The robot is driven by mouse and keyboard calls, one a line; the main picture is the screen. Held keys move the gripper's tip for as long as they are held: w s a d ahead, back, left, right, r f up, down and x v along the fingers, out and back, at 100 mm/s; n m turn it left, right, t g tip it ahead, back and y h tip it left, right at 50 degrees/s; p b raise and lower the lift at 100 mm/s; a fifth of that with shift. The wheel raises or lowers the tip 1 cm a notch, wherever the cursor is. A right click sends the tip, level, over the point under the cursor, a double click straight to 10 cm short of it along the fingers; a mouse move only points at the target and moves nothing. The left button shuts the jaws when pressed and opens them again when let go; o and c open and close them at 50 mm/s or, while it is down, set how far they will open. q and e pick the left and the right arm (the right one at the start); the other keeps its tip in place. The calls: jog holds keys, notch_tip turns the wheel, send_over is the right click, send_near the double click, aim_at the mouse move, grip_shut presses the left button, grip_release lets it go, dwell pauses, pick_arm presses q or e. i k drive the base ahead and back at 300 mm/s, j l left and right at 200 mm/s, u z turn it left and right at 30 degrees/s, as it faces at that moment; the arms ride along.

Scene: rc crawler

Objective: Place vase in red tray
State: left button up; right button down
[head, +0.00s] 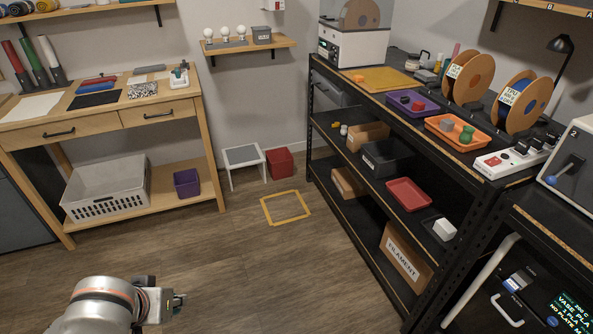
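The red tray (408,195) lies on the middle shelf of the black rack at the right, and it looks empty. I cannot make out a clear vase. A small green object (466,134) stands in an orange tray (441,127) on the rack top, with a grey piece beside it; I cannot tell whether either is a vase. My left gripper (176,300) is low over the floor at the lower left, far from the rack. It appears to hold nothing, and its finger opening is too small to judge. My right gripper is out of view.
A purple tray (412,104), filament spools (470,76) and a white switch box (502,160) crowd the rack top. A black bin (381,160) and white block (444,229) flank the red tray. A wooden workbench (110,125) stands left. The middle floor is clear around a yellow square outline (286,221).

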aim_at(398, 194)
jog(key=i+z, duration=0.4)
jog(key=i+j+z, duration=0.1)
jog(key=i+z, duration=0.25)
jog(key=i, duration=0.3)
jog(key=i+l+z, duration=0.15)
jog(key=z, duration=0.9)
jog(key=i+l, duration=0.3)
